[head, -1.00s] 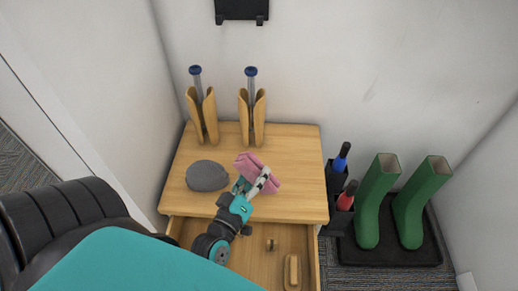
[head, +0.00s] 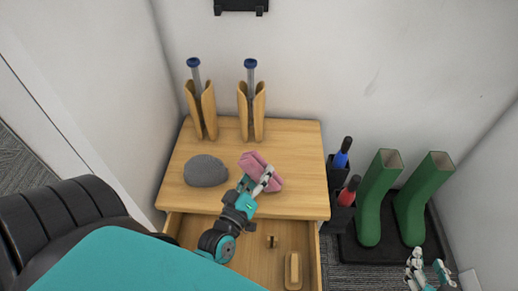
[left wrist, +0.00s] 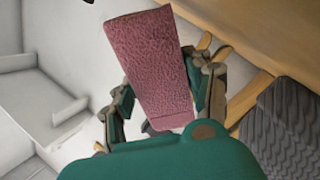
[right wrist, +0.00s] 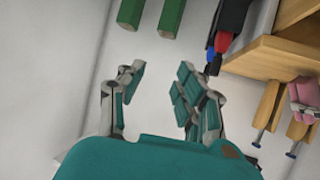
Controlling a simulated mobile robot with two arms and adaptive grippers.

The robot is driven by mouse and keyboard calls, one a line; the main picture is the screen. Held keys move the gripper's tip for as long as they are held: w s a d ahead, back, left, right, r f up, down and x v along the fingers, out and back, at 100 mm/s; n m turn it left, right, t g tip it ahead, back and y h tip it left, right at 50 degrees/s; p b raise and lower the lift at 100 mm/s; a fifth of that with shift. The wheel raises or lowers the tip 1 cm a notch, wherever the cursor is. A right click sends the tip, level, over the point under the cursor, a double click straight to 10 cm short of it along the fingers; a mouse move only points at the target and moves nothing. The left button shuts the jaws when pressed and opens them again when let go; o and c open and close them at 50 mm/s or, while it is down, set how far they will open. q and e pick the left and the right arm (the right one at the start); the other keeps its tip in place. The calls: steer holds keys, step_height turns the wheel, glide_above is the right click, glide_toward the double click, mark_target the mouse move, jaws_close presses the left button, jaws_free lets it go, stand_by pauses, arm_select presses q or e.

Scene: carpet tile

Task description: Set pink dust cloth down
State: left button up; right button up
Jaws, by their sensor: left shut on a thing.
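The pink dust cloth (head: 258,170) is a folded pink bundle over the right half of the wooden cabinet top (head: 290,206). My left gripper (head: 264,180) is shut on it; the left wrist view shows the cloth (left wrist: 150,65) between the fingers (left wrist: 160,95). I cannot tell whether the cloth touches the wood. My right gripper (head: 428,272) is at the lower right of the head view, near the boot tray. In the right wrist view its fingers (right wrist: 160,95) are spread apart with nothing between them.
A grey rounded object (head: 206,171) lies left of the cloth. Two wooden holders with blue-capped rods (head: 202,108) stand at the back. The drawer (head: 292,240) below is open, with small wooden things inside. Green boots (head: 374,205) and a black caddy (head: 340,218) stand at right.

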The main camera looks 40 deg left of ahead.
arm_select(q)
steer(key=shift+f, duration=0.15)
arm_select(e)
steer(key=shift+w, duration=0.1)
arm_select(q)
steer(key=o, duration=1)
arm_select(e)
steer(key=shift+r, duration=0.1)
arm_select(q)
steer(key=shift+s, duration=0.15)
steer(key=s, duration=0.4)
steer(key=s+d+p, duration=0.1)
steer(key=s, duration=0.2)
steer(key=s+d, duration=0.1)
steer(key=s, duration=0.3)
steer(key=shift+s+p, duration=0.3)
arm_select(e)
steer(key=s+d+f+g+h, duration=0.1)
steer(key=s+d+f+g, duration=0.1)
steer(key=s+f+g, duration=0.2)
steer(key=shift+s+f, duration=0.6)
steer(key=shift+s, duration=0.25)
steer(key=shift+d, duration=0.1)
